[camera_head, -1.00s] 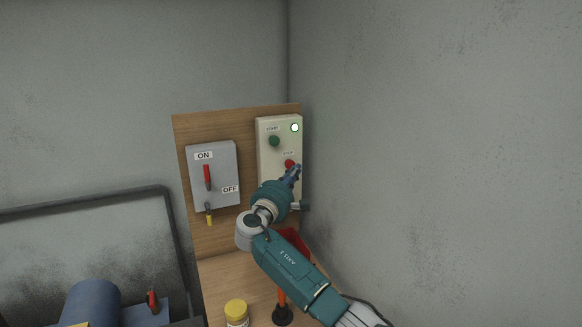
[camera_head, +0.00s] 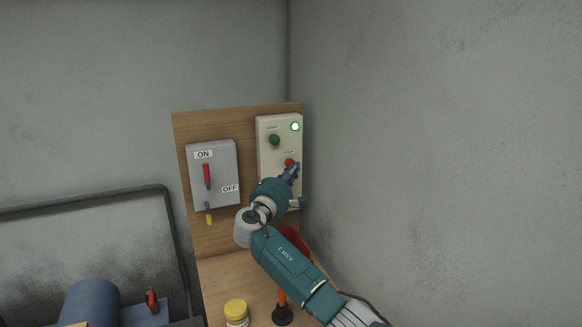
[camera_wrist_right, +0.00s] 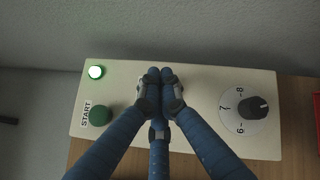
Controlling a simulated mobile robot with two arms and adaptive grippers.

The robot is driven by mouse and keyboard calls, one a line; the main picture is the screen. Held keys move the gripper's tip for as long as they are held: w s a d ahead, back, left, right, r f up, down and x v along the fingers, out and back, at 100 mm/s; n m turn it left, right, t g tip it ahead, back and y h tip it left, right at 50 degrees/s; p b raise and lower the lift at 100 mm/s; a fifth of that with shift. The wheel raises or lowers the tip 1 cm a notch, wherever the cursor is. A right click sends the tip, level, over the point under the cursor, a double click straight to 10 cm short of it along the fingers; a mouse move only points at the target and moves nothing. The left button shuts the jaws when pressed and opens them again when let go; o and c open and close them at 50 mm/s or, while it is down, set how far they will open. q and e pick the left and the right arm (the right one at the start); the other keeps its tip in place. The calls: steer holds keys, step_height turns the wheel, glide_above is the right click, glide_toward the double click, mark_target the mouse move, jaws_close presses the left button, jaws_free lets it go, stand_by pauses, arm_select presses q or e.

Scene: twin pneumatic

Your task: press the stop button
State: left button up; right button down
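The cream control box (camera_head: 266,178) hangs on the wooden board. It carries the red stop button (camera_head: 289,162) below the green start button (camera_head: 274,140). A lit green-white lamp (camera_head: 295,126) is at the top right of the box. My right gripper (camera_head: 293,169) is shut and empty, its fingertips just below and in front of the stop button; I cannot tell if they touch. In the right wrist view, the closed blue fingers (camera_wrist_right: 160,78) cover the stop button, and the start button (camera_wrist_right: 100,116) shows at left. My left gripper is not in view.
A grey switch box (camera_head: 226,174) with a red lever and ON/OFF labels is left of the control box. A dial (camera_wrist_right: 253,107) shows on the control box in the wrist view. A yellow-lidded jar (camera_head: 236,313) stands below. The grey wall is close on the right.

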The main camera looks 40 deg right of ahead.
steer(key=shift+w+d+b, duration=0.15)
steer(key=shift+w+b, duration=0.3)
stand_by(0.6)
steer(key=shift+s, duration=0.1)
steer(key=shift+s+a+p, duration=0.3)
steer(key=shift+s+p, duration=0.45)
steer(key=shift+s, duration=0.05)
steer(key=s+p, duration=0.1)
steer(key=s+a+p, duration=0.1)
steer(key=s, duration=0.1)
steer(key=s+p, duration=0.1)
steer(key=shift+s+a, duration=0.25)
steer(key=shift+s, duration=0.1)
steer(key=shift+f, duration=0.1)
stand_by(0.5)
